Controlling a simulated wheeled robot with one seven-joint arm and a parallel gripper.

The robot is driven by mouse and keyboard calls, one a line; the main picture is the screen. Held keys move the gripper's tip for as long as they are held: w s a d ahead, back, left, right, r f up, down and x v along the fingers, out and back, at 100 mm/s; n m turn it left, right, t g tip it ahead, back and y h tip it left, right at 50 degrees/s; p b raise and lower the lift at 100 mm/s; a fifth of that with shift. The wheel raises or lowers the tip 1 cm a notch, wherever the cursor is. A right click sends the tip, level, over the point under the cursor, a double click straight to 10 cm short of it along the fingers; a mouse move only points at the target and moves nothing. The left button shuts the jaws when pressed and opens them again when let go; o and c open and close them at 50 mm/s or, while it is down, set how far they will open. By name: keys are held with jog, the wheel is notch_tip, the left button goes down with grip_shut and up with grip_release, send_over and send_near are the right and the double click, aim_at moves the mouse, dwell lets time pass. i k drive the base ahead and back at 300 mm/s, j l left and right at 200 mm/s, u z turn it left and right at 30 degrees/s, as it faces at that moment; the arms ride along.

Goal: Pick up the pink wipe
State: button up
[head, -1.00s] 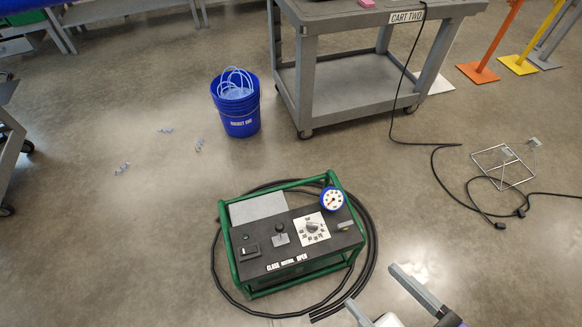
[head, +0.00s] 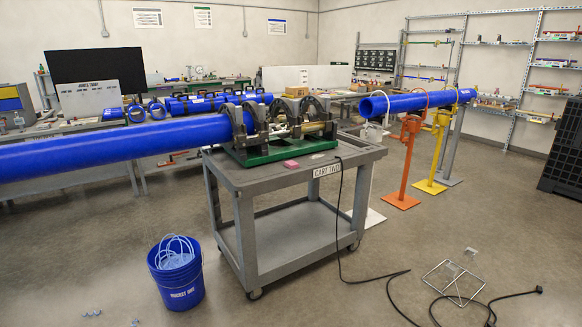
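A small pink block-like thing (head: 291,164), which looks like the pink wipe, lies on the top of the grey cart (head: 232,174) labelled CART TWO. It sits near the front edge, in front of the green-based pipe fusion machine (head: 285,140). Nothing is seen touching it. My gripper is out of the frame in the head view.
A long blue pipe (head: 110,146) runs from the left into the machine. Another blue pipe (head: 415,101) rests on orange (head: 405,165) and yellow stands at right. A blue bucket (head: 176,275) stands left of the cart. A black cable and wire stand (head: 453,283) lie right.

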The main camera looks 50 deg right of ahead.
aim_at(291, 165)
jog(key=l, duration=0.5)
jog(key=k+l, duration=0.15)
jog(key=l, duration=0.35)
jog(key=i+l, duration=0.1)
jog(key=l, duration=0.5)
jog(key=i+l, duration=0.1)
jog(key=l, duration=1.1)
jog(key=i+l, duration=0.15)
jog(key=l, duration=0.5)
jog(key=i+l, duration=0.3)
jog(key=i, duration=0.2)
jog(key=i+l, duration=0.3)
jog(key=i, duration=0.2)
